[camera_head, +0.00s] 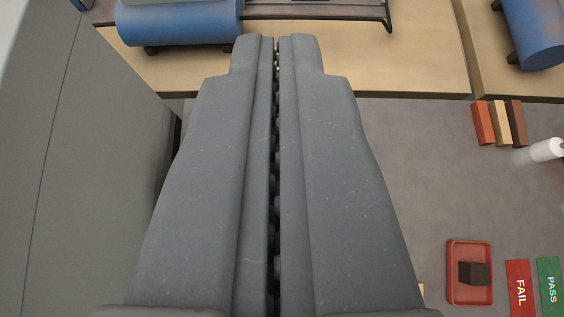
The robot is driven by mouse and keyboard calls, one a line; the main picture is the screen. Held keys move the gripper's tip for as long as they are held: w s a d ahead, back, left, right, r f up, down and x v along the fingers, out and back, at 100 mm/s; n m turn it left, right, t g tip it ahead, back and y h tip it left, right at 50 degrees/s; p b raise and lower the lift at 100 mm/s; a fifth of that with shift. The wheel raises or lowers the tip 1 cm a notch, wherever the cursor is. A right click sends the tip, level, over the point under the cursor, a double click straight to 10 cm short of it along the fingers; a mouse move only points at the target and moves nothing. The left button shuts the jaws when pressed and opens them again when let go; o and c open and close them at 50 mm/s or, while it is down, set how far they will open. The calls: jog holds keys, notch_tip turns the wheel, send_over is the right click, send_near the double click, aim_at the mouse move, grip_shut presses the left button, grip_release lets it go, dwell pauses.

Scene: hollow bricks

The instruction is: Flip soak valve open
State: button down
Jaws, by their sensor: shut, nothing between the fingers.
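My gripper (277,42) fills the middle of the view, its two dark grey fingers pressed together with only a thin dark seam between them. Nothing is held at the tips. The fingertips lie in front of the wooden bench top, below a black metal frame. No valve can be made out; the gripper hides much of the middle of the scene.
A blue cylinder (180,20) lies at the upper left, another (535,30) at the upper right. A large grey panel (70,150) stands close on the left. At right are several small bricks (500,123), a white roll (546,150), a red tray (455,292) with a dark block, and FAIL (520,288) and PASS (551,286) signs.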

jog(key=w+f+g+h, duration=0.1)
jog(key=w+f+g, duration=0.2)
jog(key=f, duration=0.9)
jog(key=w+a+f+g+p, duration=0.1)
jog(key=w+f, duration=0.4)
jog(key=f, duration=0.7)
jog(key=w+f+g+h+p, duration=0.1)
jog(key=w+f+g, duration=0.3)
jog(key=f, duration=0.8)
jog(key=shift+w+a+f+g+h, duration=0.15)
jog(key=shift+w+a+g+h, duration=0.05)
jog(key=shift+g+h, duration=0.1)
jog(key=p+x, duration=0.1)
jog(key=x, duration=0.9)
